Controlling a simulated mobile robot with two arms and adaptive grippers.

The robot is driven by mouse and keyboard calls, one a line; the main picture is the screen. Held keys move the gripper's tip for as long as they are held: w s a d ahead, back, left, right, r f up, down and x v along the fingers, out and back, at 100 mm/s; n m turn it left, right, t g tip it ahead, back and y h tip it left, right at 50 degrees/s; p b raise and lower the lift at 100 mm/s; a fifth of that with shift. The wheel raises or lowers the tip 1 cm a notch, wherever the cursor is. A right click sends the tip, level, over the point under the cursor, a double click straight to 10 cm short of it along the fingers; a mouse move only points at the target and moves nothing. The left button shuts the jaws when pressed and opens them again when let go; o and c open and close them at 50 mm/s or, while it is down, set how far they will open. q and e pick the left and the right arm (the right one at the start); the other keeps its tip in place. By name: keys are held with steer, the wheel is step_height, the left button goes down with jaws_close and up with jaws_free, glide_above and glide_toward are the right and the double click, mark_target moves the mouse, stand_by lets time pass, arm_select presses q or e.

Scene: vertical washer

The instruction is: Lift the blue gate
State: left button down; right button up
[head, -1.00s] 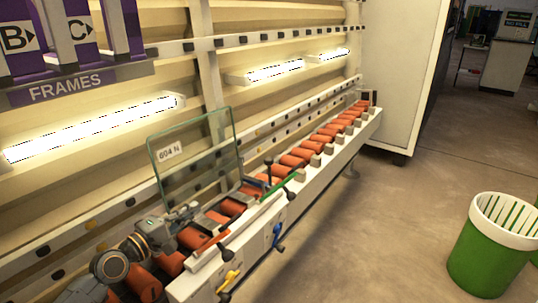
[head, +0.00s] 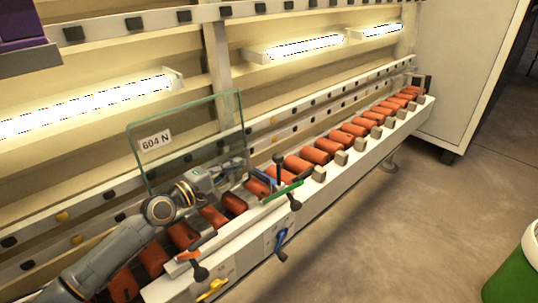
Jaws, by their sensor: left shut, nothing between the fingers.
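My left gripper (head: 243,172) reaches in from the left above the rollers, shut and empty. Its fingertips are just left of the blue gate; I cannot tell whether they touch it. Part of the gate is hidden by the gripper and lever. My right gripper is not in view.
A glass pane labelled 604 N (head: 190,140) stands behind my left arm. A blue handle (head: 280,240), a yellow handle (head: 212,290) and a red bar (head: 197,246) are along the conveyor's front. A green bin (head: 518,275) stands on open floor at right.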

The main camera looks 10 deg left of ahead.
arm_select(q)
steer(key=shift+w, duration=0.1)
steer(key=x, duration=0.5)
steer(key=shift+d, duration=0.1)
steer(key=b+x, duration=0.1)
steer(key=x, duration=0.3)
steer(key=shift+w+d+f, duration=0.1)
steer(key=shift+w+d, duration=0.05)
steer(key=shift+w, duration=0.1)
steer(key=shift+s+d+r+p, duration=0.3)
steer(key=shift+s+d+p, duration=0.45)
steer(key=shift+p, duration=0.45)
steer(key=shift+s+d+f+p, duration=0.15)
steer(key=shift+s+d+p, duration=0.45)
steer(key=shift+s, duration=0.1)
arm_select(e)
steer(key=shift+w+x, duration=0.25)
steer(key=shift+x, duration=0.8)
